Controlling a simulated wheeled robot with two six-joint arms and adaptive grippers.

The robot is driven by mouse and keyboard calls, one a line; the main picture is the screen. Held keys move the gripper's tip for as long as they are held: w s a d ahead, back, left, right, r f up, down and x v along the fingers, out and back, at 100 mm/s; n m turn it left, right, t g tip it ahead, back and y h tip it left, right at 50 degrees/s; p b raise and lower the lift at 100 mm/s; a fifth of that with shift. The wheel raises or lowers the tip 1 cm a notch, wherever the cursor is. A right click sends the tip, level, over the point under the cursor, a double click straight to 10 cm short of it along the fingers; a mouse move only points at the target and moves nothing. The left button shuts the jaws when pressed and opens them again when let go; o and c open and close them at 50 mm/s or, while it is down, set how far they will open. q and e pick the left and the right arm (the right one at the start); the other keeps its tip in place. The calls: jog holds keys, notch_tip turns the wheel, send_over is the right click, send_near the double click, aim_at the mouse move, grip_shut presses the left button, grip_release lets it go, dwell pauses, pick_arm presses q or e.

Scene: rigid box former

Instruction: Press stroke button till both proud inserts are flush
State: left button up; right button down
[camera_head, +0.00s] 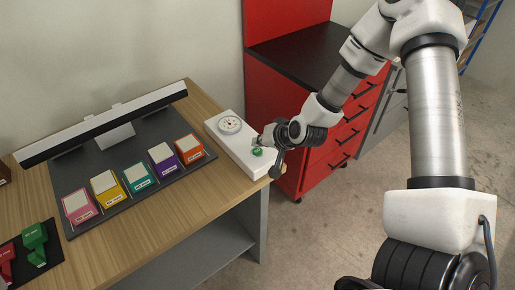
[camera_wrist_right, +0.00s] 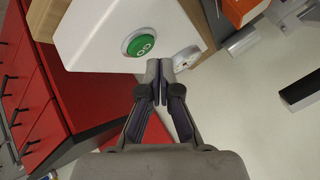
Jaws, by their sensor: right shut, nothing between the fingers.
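A white control box (camera_head: 225,142) stands at the right end of the wooden table. It carries a round dial (camera_head: 230,125) and a green button (camera_head: 257,152). The button also shows in the right wrist view (camera_wrist_right: 139,43). My right gripper (camera_head: 258,142) is shut and empty, with its fingertips close to the button. In the right wrist view the fingertips (camera_wrist_right: 160,68) appear just below and right of the button; I cannot tell contact. Pink (camera_head: 80,207), yellow (camera_head: 108,188), teal (camera_head: 138,178), purple (camera_head: 163,159) and orange (camera_head: 189,150) boxes stand in a row with pale tops. Insert heights are too small to judge. My left gripper is out of view.
A white and black bar (camera_head: 105,122) stands behind the boxes on a dark base plate (camera_head: 72,170). Green (camera_head: 34,240) and red (camera_head: 7,262) pieces lie at the lower left. A red drawer cabinet (camera_head: 335,140) stands right of the table.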

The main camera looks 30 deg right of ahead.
aim_at(259, 151)
notch_tip(259, 151, up, 5)
jog(key=p, duration=0.4)
jog(key=shift+p, duration=0.35)
dwell(0.6)
